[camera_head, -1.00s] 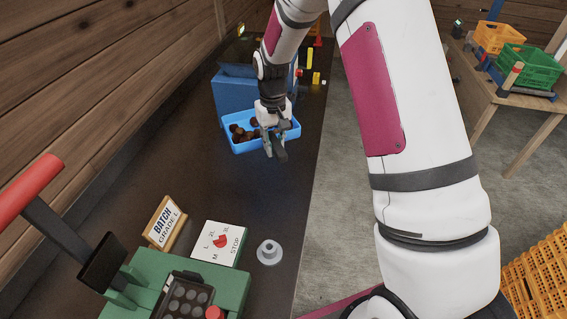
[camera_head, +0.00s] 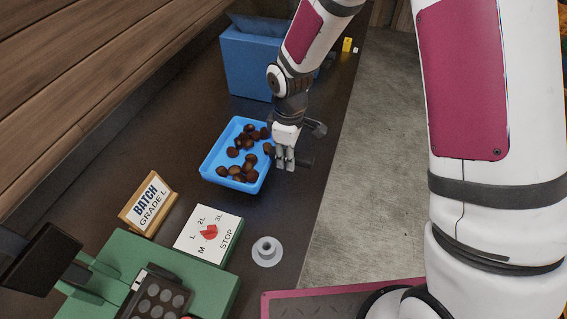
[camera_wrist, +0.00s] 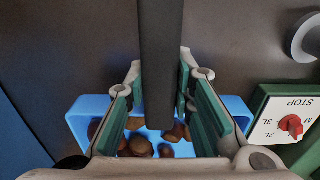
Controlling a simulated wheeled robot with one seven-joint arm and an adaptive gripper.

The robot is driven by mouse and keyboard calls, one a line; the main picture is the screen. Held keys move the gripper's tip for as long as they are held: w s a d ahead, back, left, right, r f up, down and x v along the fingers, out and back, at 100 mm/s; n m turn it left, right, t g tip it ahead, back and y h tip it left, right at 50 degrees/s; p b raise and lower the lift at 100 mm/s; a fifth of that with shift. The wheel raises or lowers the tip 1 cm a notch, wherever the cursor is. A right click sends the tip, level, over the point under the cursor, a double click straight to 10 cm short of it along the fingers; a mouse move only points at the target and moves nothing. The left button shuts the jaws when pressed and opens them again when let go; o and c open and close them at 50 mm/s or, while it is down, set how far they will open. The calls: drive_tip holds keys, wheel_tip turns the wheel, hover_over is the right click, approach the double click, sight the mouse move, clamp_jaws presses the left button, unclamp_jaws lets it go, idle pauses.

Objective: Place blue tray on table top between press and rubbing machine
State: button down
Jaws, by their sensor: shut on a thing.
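The blue tray (camera_head: 210,164), holding several brown chestnuts (camera_head: 249,158), is over the dark table top (camera_head: 170,152), between a blue box-shaped machine (camera_head: 247,62) and a green machine (camera_head: 120,262). I cannot tell for sure which is the press and which the rubbing machine. My gripper (camera_head: 290,160) is at the tray's right side and shut on it. The wrist view shows the tray (camera_wrist: 90,104) and chestnuts (camera_wrist: 140,147) partly hidden behind the green-padded fingers. The exact grip on the rim is hidden. I cannot tell whether the tray touches the table.
A "BATCH GRADE L" sign (camera_head: 148,204), a white dial plate with a red knob (camera_head: 208,232) and a grey round fitting (camera_head: 267,251) stand nearer than the tray. A wooden wall (camera_head: 80,70) borders the left. The table's right edge drops to concrete floor (camera_head: 375,150).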

drive_tip(key=shift+f, duration=2.25)
drive_tip(key=c, duration=1.4)
unclamp_jaws()
drive_tip(key=shift+f, duration=0.1)
wheel_tip(320, 180, up, 12)
drive_tip(key=shift+r, duration=0.15)
